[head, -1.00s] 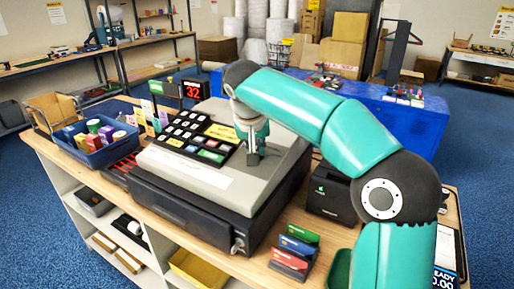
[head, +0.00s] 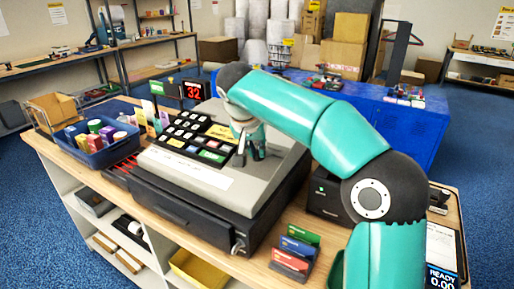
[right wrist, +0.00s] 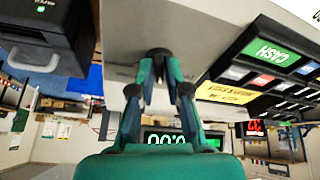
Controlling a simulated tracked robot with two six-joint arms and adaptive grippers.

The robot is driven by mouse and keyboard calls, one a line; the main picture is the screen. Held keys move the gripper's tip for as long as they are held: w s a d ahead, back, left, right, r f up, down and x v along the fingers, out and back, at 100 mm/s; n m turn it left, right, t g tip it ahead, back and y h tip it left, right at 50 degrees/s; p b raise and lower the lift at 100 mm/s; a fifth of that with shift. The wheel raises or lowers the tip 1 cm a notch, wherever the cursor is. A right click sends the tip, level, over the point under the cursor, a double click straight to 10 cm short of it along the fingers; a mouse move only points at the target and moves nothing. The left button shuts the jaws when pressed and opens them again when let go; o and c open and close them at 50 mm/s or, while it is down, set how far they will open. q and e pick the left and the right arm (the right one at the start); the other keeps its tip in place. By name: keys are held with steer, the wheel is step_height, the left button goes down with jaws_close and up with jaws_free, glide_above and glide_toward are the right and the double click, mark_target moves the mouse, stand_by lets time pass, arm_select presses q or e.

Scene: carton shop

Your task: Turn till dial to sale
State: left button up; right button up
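The till (head: 225,181) is a grey and black cash register on the wooden counter, with a keypad (head: 190,137) on its sloping top. My right gripper (head: 251,157) points down at the till's top, just right of the keypad. In the right wrist view my right gripper (right wrist: 159,68) has its fingers close together around a small dark knob, the till dial (right wrist: 158,53), against the grey casing. The fingers hide most of the dial, and its marks and setting cannot be read. My left gripper is in neither view.
A blue basket (head: 101,150) of small boxes stands left of the till. A red-digit display (head: 194,93) rises behind it. A card holder (head: 294,253) and a black printer (head: 326,195) stand to the right, close to my right arm.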

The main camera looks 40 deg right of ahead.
steer(key=shift+o, duration=0.8)
steer(key=shift+f, duration=0.2)
steer(key=shift+r, duration=0.15)
steer(key=shift+r, duration=0.2)
steer(key=v, duration=1.1)
steer(key=shift+a, duration=0.2)
steer(key=shift+r, duration=0.15)
